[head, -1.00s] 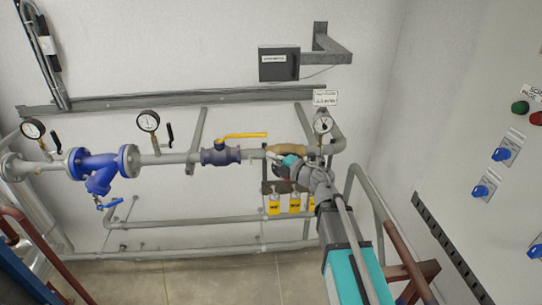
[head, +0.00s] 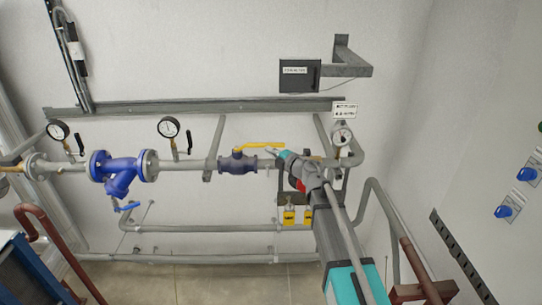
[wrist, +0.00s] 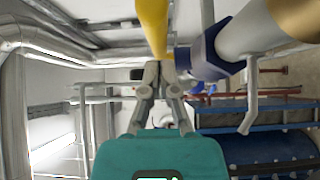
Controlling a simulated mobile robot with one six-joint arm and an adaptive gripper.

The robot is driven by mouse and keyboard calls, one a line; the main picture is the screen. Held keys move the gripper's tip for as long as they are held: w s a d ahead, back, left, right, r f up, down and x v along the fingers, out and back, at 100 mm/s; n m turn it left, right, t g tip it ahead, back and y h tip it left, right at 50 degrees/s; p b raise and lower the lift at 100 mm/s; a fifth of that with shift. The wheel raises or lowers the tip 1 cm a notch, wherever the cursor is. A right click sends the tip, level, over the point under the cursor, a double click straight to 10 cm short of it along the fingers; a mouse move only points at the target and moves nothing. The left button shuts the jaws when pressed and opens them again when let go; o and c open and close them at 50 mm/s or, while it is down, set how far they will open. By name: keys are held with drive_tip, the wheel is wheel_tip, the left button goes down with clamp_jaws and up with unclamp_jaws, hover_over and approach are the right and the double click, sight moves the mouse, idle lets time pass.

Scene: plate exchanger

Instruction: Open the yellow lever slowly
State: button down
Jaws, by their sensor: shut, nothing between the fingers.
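The yellow lever (head: 262,146) sits on top of the dark blue valve (head: 237,163) in the head view. It lies roughly along the grey pipe, its free end pointing right. My gripper (head: 270,151) is at the lever's free-end side, just below it in the picture. In the wrist view the lever (wrist: 153,24) comes down from the top edge, and my gripper's fingertips (wrist: 158,70) are together and empty right by it. I cannot tell whether they touch it. The valve's blue body (wrist: 211,55) is to the right there. My gripper and arm hide the pipe behind them.
A blue strainer (head: 120,170) and a dial gauge (head: 168,128) are left of the valve. Another gauge (head: 342,136) stands right of my gripper. A black box (head: 299,75) is on the wall above. A panel with blue switches (head: 527,174) is at the right.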

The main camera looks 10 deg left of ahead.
drive_tip(key=shift+w, duration=0.15)
drive_tip(key=shift+w+r, duration=0.2)
drive_tip(key=shift+w, duration=0.45)
idle(0.4)
drive_tip(key=s+a+v, duration=0.1)
drive_tip(key=s+v, duration=0.1)
drive_tip(key=v, duration=1.1)
drive_tip(key=shift+s+a, duration=0.15)
drive_tip(key=shift+s, duration=0.05)
